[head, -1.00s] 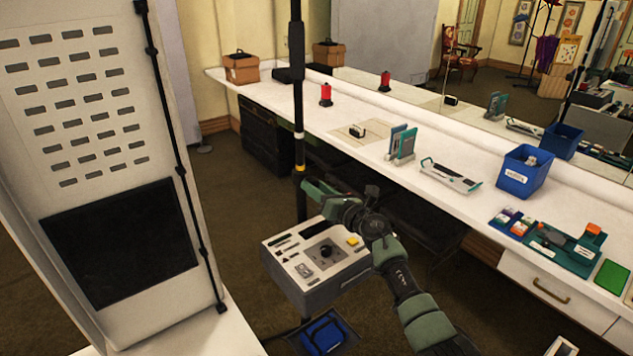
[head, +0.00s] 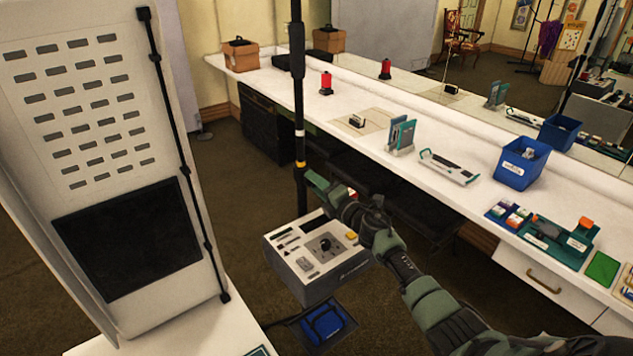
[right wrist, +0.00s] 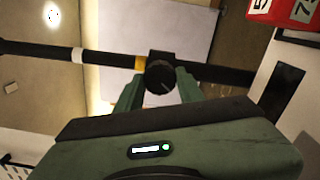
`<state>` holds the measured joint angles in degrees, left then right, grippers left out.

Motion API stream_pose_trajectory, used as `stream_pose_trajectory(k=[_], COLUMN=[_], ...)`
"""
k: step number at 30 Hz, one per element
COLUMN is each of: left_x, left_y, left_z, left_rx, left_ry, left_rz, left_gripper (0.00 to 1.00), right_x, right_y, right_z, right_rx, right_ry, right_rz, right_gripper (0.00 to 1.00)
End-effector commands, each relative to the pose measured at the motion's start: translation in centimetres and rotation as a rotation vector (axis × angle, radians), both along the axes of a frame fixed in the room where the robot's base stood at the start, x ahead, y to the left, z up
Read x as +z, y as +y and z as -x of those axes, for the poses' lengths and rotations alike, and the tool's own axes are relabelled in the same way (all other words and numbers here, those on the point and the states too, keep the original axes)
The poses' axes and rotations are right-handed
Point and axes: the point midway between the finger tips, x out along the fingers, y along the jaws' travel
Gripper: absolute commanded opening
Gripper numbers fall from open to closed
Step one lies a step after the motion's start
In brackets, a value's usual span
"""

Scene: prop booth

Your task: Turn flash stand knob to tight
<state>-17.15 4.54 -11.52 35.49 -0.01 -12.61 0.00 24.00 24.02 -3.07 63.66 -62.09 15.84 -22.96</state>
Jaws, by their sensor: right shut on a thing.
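The flash stand (head: 297,110) is a thin black pole with a white band and a yellow band, standing upright left of centre in the head view. In the right wrist view the pole (right wrist: 105,57) runs across the picture. Its round black knob (right wrist: 160,76), with a pale line on its face, sits beside the yellow band. My right gripper (head: 310,180) is at the pole just below the yellow band. In the right wrist view its green fingers (right wrist: 160,84) are shut on the knob, one on each side. The knob is hidden in the head view. My left gripper is out of view.
A grey box with a dial (head: 305,282) stands just below my right gripper, close to the pole. A blue bag (head: 324,325) lies beneath it. A tall white panel (head: 85,130) stands at left. A long white counter (head: 330,110) with props runs behind.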

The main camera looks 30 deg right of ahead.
Motion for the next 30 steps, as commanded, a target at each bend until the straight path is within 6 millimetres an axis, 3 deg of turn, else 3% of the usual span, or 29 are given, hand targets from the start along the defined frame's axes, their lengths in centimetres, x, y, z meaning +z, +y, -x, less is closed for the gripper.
stream_pose_trajectory(k=[9, 25, 26, 28, 30], left_x=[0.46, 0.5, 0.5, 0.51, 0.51], left_y=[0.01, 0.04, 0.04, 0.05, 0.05], left_z=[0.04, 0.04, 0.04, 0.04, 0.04], left_rx=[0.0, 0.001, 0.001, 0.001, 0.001], left_ry=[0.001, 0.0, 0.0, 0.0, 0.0], left_rz=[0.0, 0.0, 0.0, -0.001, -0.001], left_gripper=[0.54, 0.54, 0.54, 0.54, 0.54], right_x=[-0.05, -0.04, -0.04, -0.03, -0.02], right_y=[0.09, 0.13, 0.13, 0.13, 0.11], right_z=[0.01, 0.0, 0.0, 0.0, 0.0], right_rx=[0.002, 0.003, 0.003, 0.002, 0.002], right_ry=[0.017, 0.02, 0.02, 0.019, 0.019], right_rz=[-0.112, -0.136, -0.136, -0.135, -0.134], right_gripper=[0.0, 0.0, 0.43, 0.59, 0.59])
